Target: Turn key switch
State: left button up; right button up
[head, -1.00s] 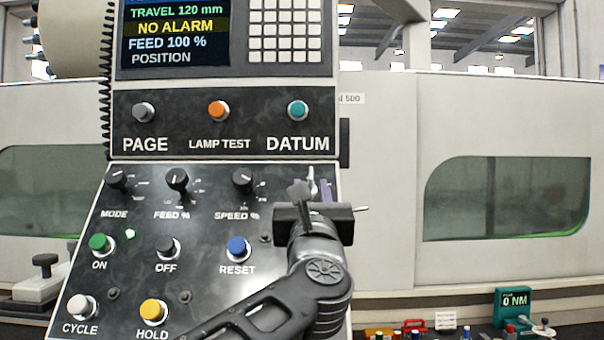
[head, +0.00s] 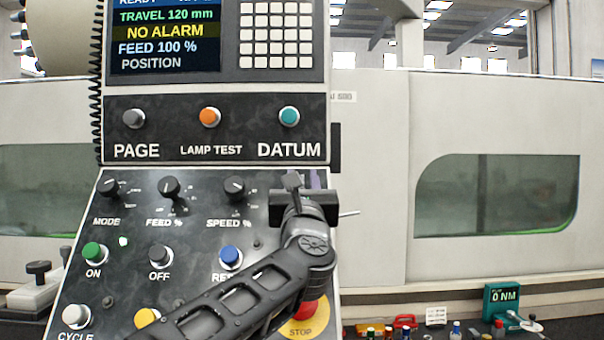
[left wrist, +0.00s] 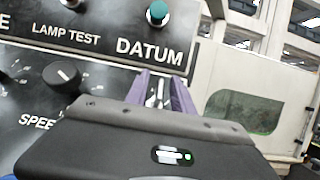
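The key switch is mostly hidden in the head view behind my left gripper (head: 315,181), which stands at the right edge of the sloped control panel (head: 205,212), right of the SPEED % knob (head: 234,188). In the left wrist view, the two purple fingers of this gripper (left wrist: 160,90) stand apart below the DATUM label. A small silver piece, seemingly the key (left wrist: 154,93), shows between them with gaps beside it. I cannot tell whether a finger touches it. My right gripper is not in view.
The blue RESET button (head: 231,257) and the red STOP button (head: 306,308) are partly covered by my left arm. The teal DATUM button (head: 289,117) is above the gripper. A teal 0 NM box (head: 501,300) and small items stand at lower right.

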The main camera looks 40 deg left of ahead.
pick_arm(q)
jog(key=shift+c, duration=0.2)
grip_shut()
dwell(0.5)
